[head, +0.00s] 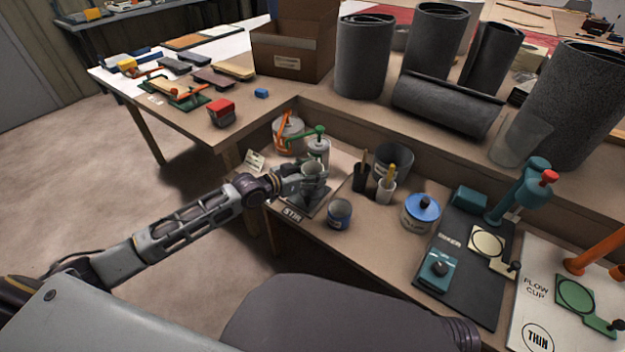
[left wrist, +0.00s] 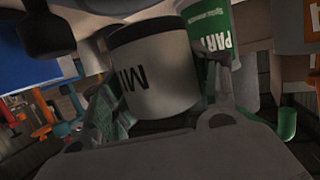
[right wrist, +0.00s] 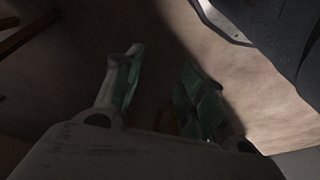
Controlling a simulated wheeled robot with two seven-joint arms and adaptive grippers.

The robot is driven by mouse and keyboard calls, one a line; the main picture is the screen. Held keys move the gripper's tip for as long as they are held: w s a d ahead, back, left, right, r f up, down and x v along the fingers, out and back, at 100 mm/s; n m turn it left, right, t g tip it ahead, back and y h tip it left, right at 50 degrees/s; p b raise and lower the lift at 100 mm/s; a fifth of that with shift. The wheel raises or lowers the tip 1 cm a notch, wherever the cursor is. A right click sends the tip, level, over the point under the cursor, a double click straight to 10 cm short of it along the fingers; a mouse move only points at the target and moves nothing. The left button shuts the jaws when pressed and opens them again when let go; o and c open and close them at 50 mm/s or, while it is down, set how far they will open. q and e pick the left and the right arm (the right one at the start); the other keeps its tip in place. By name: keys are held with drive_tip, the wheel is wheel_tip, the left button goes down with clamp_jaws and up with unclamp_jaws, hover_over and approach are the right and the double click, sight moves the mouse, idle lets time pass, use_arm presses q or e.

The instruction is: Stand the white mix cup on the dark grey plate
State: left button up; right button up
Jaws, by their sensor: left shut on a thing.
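The white mix cup (head: 312,170) is between the fingers of my left gripper (head: 304,176). In the left wrist view the cup (left wrist: 160,78) shows dark lettering and a dark rim, and appears upside down in that turned picture. The gripper is shut on it. In the head view the cup overlaps the dark grey plate (head: 318,205), which has a STIR label at its front edge. I cannot tell whether the cup's base touches the plate. My right gripper (right wrist: 162,75) is open and empty in the right wrist view; the head view does not show it.
Close behind the cup stand a tin with a green handle (head: 318,150) and one with an orange handle (head: 288,135). A small tin (head: 340,214) is just right of the plate. A dark holder (head: 360,178), white cup (head: 386,191) and blue-lidded tin (head: 420,212) stand further right.

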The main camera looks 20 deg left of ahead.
use_arm(q)
wheel_tip(320, 180, down, 3)
drive_tip(key=shift+r+b, duration=0.1)
drive_tip(key=shift+b, duration=0.3)
use_arm(e)
drive_tip(key=shift+s+a+r, duration=0.1)
drive_tip(key=shift+a+r, duration=0.05)
drive_tip(key=shift+r, duration=0.75)
use_arm(q)
drive_tip(key=shift+f, duration=0.25)
use_arm(e)
drive_tip(key=shift+f, duration=0.1)
use_arm(q)
drive_tip(key=shift+s+f, duration=0.1)
drive_tip(key=shift+f, duration=0.25)
use_arm(e)
drive_tip(key=shift+r+t, duration=0.3)
